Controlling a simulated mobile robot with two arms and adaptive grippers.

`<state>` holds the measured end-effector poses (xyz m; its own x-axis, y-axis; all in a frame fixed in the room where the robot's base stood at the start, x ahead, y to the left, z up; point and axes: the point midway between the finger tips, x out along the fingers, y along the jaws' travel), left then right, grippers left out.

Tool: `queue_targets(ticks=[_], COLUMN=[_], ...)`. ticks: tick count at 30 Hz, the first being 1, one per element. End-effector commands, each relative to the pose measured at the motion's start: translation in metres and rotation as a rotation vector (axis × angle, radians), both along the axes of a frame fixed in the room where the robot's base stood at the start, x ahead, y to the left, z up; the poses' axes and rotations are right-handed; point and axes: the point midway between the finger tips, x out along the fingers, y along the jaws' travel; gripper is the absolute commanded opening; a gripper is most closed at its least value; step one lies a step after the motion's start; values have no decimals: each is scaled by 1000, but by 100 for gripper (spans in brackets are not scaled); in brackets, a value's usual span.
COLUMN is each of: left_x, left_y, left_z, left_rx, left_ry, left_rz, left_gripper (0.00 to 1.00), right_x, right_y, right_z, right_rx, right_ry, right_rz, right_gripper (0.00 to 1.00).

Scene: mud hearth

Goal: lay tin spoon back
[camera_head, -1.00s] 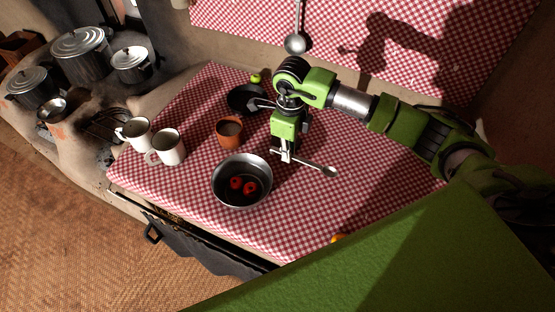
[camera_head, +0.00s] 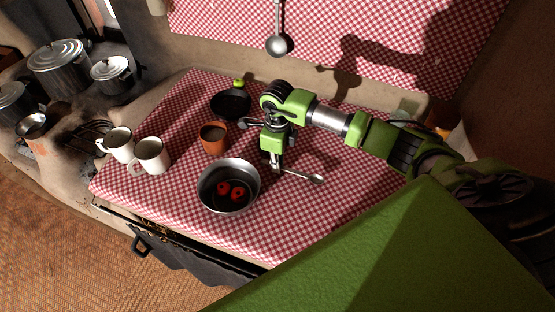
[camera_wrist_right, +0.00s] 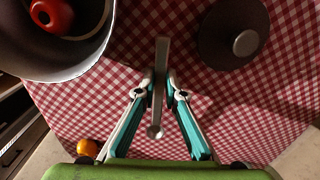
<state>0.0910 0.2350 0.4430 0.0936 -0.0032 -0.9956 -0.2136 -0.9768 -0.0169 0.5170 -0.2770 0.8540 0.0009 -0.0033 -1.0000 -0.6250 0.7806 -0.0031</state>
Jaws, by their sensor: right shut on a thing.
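The tin spoon (camera_head: 301,175) is held low over the red checked cloth, right of the metal bowl; I cannot tell whether it touches the cloth. Its bowl end points right in the head view. My right gripper (camera_head: 277,168) points down and is shut on the spoon's handle. In the right wrist view the spoon (camera_wrist_right: 158,105) runs between the two teal-lined fingers of the same gripper (camera_wrist_right: 159,82). My left gripper is not in view.
The metal bowl (camera_head: 228,208) with red things inside is left of the gripper. An orange cup (camera_head: 213,138), white mugs (camera_head: 151,155) and a dark pan (camera_head: 231,104) stand nearby. A ladle (camera_head: 278,44) hangs behind. A knobbed dark disc (camera_wrist_right: 215,50) and orange fruit (camera_wrist_right: 88,147) show too.

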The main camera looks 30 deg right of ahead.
Motion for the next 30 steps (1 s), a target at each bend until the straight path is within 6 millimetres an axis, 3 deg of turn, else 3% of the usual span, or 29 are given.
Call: queue_targets(ticks=[30], left_x=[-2], left_y=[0], left_z=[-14], left_rx=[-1], left_ry=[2], left_rz=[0], left_gripper=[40], right_x=[0], right_y=[0], right_z=[-17], right_rx=[0], right_ry=[-1], right_rz=[-1], right_gripper=[0])
